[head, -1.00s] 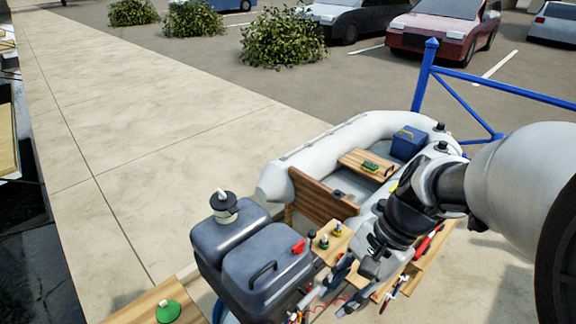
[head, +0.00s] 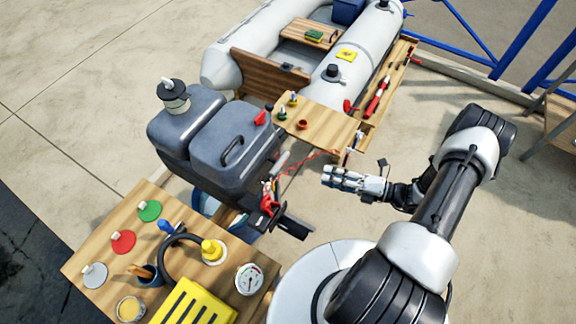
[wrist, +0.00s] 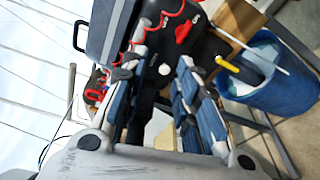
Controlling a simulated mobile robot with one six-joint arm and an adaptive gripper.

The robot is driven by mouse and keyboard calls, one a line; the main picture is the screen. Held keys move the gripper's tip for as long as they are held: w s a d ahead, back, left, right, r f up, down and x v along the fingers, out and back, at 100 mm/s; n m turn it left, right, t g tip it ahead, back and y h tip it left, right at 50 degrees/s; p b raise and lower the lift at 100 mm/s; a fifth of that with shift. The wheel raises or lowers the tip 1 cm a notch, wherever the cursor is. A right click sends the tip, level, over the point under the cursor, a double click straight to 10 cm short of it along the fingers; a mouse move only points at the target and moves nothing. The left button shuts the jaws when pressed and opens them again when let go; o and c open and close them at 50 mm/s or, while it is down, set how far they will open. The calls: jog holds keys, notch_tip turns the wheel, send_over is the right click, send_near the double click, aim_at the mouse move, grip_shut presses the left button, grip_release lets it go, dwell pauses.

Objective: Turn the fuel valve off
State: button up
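The grey outboard motor (head: 228,140) stands at the middle left in the head view, its dark side also at the top of the wrist view (wrist: 120,25). A red lever-like part (head: 268,203) sits low on the motor's near side. A red knob (wrist: 183,32) on a dark surface shows in the wrist view; I cannot tell surely which red part is the fuel valve. My gripper (head: 326,175) is to the right of the motor, apart from it. In the wrist view its two blue-grey fingers (wrist: 158,72) are spread with nothing between them.
A wooden table (head: 82,262) with coloured discs, a gauge and a yellow case is at lower left. A wooden bench (head: 330,125) with small knobs and red tools lies beyond my gripper, beside the inflatable boat (head: 225,65). A blue tub (wrist: 270,85) stands below the motor.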

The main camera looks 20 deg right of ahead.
notch_tip(320, 180, down, 5)
jog(key=s+m+t+h, duration=0.1)
jog(key=s+m+t, duration=0.15)
jog(key=m, duration=0.25)
jog(key=w+d+b+x, duration=0.1)
jog(key=x, duration=1.6)
jog(key=shift+w+t+b, duration=0.3)
jog(key=shift+t, duration=0.05)
jog(key=shift+a+r, duration=0.1)
jog(key=shift+r, duration=0.05)
grip_shut()
